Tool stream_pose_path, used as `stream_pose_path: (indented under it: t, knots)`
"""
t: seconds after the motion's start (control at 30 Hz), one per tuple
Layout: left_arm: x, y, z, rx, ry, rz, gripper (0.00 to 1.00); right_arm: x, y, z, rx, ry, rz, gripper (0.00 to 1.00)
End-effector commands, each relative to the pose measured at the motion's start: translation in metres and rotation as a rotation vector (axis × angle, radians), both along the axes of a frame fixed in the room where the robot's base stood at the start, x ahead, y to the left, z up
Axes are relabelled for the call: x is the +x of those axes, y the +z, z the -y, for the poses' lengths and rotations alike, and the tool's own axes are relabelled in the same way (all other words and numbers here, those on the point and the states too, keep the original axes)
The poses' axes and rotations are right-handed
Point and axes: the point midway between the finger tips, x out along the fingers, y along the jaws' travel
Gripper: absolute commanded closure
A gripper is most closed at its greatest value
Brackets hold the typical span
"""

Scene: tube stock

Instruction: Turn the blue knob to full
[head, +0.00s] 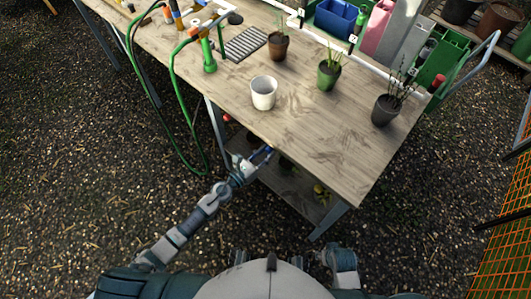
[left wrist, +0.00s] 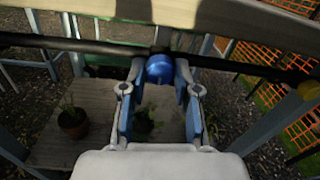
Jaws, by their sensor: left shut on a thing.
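The blue knob (left wrist: 159,68) sits on a dark horizontal pipe (left wrist: 85,46) under the workbench's front edge. In the left wrist view my left gripper (left wrist: 159,76) has one finger on each side of the knob and is shut on it. In the head view my left gripper (head: 260,157) reaches in at the bench's front edge, where the bench top and the gripper hide most of the knob. I cannot read the knob's setting. My right gripper is out of view.
The wooden workbench (head: 310,135) carries a white pot (head: 263,92) and several potted plants. A green hose (head: 180,120) hangs at its left. Below, a shelf (left wrist: 60,145) holds a potted plant (left wrist: 73,122).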

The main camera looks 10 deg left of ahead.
Motion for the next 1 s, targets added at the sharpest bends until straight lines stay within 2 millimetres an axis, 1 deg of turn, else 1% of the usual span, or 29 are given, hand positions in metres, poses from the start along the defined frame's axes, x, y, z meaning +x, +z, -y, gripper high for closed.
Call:
stream_pose_path:
  t: [0.03, 0.07, 0.1, 0.13, 0.33, 0.43, 0.57, 0.67, 0.9, 1.0]
  knots:
    - [-0.003, -0.008, 0.0, 0.006, -0.004, -0.012, 0.65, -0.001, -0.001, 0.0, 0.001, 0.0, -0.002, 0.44]
    - [-0.003, -0.007, 0.0, 0.006, -0.004, -0.012, 0.57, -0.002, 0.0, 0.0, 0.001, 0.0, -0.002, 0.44]
    - [-0.002, -0.007, 0.0, 0.006, -0.003, -0.01, 0.47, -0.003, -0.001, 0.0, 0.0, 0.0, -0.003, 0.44]
    - [-0.002, -0.006, 0.0, 0.005, -0.003, -0.01, 0.45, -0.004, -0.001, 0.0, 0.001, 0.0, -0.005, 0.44]
    - [-0.001, -0.002, 0.0, 0.002, -0.002, -0.004, 0.45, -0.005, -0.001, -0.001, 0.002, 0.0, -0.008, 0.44]
    - [-0.002, -0.002, -0.001, 0.001, 0.0, -0.003, 0.45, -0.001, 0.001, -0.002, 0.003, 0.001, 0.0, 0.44]
    - [-0.012, -0.003, -0.008, 0.0, -0.001, -0.005, 0.45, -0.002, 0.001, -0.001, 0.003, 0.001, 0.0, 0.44]
    - [-0.027, -0.003, -0.02, 0.0, -0.001, -0.006, 0.45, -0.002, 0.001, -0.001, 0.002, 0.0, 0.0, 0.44]
    - [-0.068, -0.004, -0.054, -0.001, 0.001, -0.01, 0.45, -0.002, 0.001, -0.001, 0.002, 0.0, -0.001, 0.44]
    - [-0.081, -0.004, -0.065, 0.001, 0.001, -0.009, 0.45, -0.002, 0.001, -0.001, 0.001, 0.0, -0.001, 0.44]
